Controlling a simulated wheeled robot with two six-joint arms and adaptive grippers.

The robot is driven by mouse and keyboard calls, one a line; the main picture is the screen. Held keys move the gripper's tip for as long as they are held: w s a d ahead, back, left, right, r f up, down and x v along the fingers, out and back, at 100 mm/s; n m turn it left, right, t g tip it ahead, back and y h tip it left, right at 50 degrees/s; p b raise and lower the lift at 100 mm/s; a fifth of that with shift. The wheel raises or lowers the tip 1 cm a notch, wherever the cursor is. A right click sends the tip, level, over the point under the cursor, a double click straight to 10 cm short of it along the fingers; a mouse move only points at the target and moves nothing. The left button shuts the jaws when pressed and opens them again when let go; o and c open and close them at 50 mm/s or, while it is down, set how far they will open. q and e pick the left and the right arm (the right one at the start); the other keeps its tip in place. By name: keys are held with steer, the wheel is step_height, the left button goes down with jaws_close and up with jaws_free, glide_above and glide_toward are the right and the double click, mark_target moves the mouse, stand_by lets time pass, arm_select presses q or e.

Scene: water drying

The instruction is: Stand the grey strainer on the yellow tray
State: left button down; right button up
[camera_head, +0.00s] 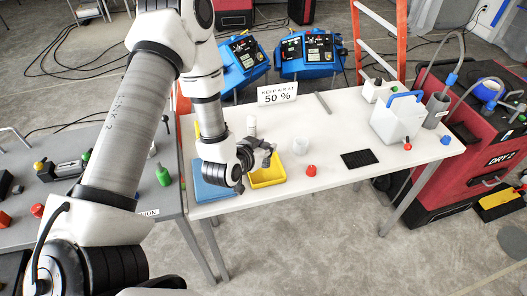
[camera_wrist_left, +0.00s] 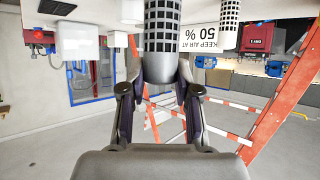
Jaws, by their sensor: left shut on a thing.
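My left gripper (camera_head: 264,153) is over the yellow tray (camera_head: 268,184), near the front left of the white table. It is shut on the grey strainer (camera_wrist_left: 160,42), a grey cylinder with dark mesh bands, between its two fingers in the left wrist view. That view is upside down, and the strainer's far end is cut off at its top edge. In the head view the gripper mostly hides the strainer, so I cannot tell whether it touches the tray. My right gripper is not in view.
A blue tray (camera_head: 212,187) lies left of the yellow one. A white cylinder (camera_head: 251,125) stands behind the gripper, near the "KEEP AIR AT 50 %" sign (camera_head: 277,93).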

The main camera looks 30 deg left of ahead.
mark_target(266, 163)
arm_select(q)
steer(key=shift+w+a, duration=0.4)
steer(key=shift+a, duration=0.1)
step_height(266, 163, down, 3)
steer(key=shift+r+p, duration=0.1)
steer(key=shift+p, duration=0.45)
steer(key=shift+w+d+f, duration=0.1)
steer(key=shift+w+f, duration=0.05)
steer(key=shift+f, duration=0.35)
steer(key=shift+f, duration=0.2)
steer(key=c, duration=0.8)
jaws_free()
steer(key=shift+r, duration=0.1)
